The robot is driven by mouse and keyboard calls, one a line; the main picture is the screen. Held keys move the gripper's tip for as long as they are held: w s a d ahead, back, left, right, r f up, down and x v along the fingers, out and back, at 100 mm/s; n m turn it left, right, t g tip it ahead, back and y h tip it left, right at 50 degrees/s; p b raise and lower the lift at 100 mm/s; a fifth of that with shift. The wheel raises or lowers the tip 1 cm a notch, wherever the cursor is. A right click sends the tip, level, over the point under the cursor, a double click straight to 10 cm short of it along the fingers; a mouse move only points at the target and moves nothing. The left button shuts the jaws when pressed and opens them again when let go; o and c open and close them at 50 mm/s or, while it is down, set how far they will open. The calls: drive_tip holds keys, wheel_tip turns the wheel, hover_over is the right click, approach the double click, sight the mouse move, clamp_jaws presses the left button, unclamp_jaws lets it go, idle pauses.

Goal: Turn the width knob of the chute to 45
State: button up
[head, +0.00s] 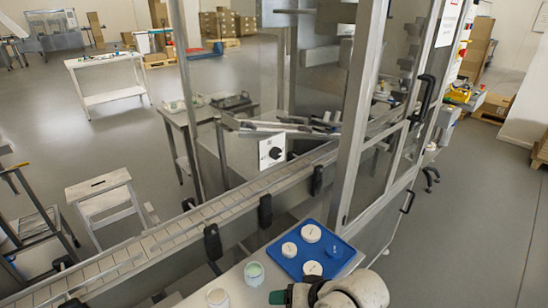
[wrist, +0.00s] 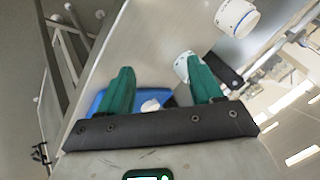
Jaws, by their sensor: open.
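The width knob (head: 276,153) is a black knob on a white plate (head: 265,148). The plate stands beyond the conveyor, below the metal chute (head: 285,127), in the head view. Its scale and setting are too small to read. My gripper shows at the bottom of the head view (head: 279,297), far from the knob and on the near side of the conveyor. In the wrist view, my gripper (wrist: 155,75) has its two green fingers spread apart with nothing held between them. The knob does not show clearly in the wrist view.
A blue tray (head: 289,270) with white lids lies on the near table, close to my gripper. Two jars (head: 254,273) (head: 217,298) stand left of it. The conveyor (head: 180,232) and a metal frame post (head: 355,120) lie between my gripper and the knob.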

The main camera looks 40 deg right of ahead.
drive_tip(key=w+d+r+m+t, duration=0.1)
drive_tip(key=w+m, duration=0.1)
drive_tip(key=w+d+r+m, duration=0.1)
drive_tip(key=w+m, duration=0.1)
drive_tip(key=w+d+r+m+t, duration=0.1)
drive_tip(key=w+m, duration=0.1)
drive_tip(key=shift+w+d+r+m+t+y, duration=0.15)
drive_tip(key=shift+w+m+t+y, duration=0.15)
drive_tip(key=shift+y, duration=0.1)
drive_tip(key=w+d+r+m+t, duration=0.2)
drive_tip(key=w+d+r+m, duration=0.2)
drive_tip(key=w+m, duration=0.15)
drive_tip(key=m+t+h, duration=0.2)
drive_tip(key=m+t, duration=0.4)
drive_tip(key=m, duration=0.8)
approach(278, 155)
drive_tip(key=w, duration=0.3)
drive_tip(key=w+p, duration=0.1)
drive_tip(key=w, duration=0.4)
drive_tip(key=shift+w+a+r, duration=0.15)
drive_tip(key=shift+w+r, duration=0.15)
drive_tip(key=shift+r, duration=0.05)
drive_tip(key=c, duration=1.1)
